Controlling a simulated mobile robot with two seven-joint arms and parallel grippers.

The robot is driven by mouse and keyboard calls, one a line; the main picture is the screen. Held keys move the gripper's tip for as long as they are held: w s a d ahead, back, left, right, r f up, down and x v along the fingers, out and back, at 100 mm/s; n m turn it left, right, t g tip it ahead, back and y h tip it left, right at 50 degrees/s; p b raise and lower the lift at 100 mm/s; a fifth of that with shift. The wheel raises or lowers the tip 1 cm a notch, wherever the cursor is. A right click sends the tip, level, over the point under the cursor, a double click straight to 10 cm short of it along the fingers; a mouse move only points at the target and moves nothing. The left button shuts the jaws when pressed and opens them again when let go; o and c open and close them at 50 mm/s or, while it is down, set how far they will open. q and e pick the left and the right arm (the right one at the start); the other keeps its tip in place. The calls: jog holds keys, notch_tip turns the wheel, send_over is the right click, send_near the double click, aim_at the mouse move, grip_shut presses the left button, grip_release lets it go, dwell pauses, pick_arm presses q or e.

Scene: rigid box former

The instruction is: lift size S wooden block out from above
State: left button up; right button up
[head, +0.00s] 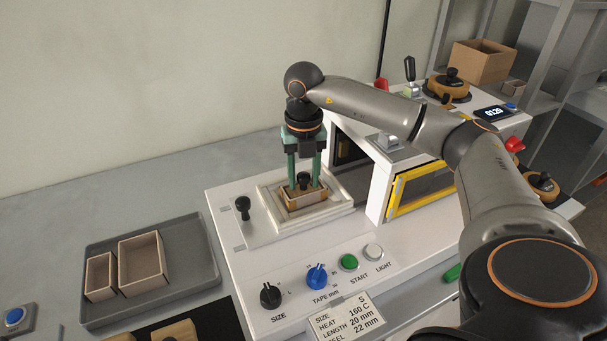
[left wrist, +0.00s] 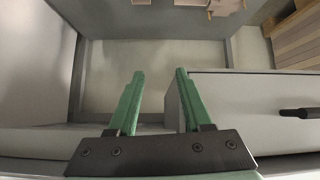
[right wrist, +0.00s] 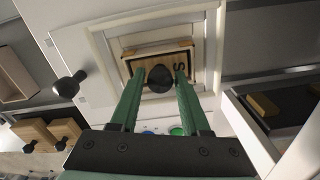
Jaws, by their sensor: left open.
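The size S wooden block (head: 306,198) sits in the square opening of the white machine's raised plate (head: 262,222). In the right wrist view the block (right wrist: 178,66) shows a dark S and a round black knob (right wrist: 160,79) on top. My right gripper (head: 303,182) points straight down over the block, its green fingers on either side of the knob. My left gripper (left wrist: 159,75) is open and empty, away from the block and out of the head view.
A grey tray (head: 205,255) with two open boxes (head: 142,264) stands left of the machine. A black-knobbed lever (head: 242,206) stands left of the block. A yellow-framed window (head: 423,190) is to its right. Dials and buttons (head: 317,276) line the front.

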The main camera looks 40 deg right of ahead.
grip_shut()
dwell(0.4)
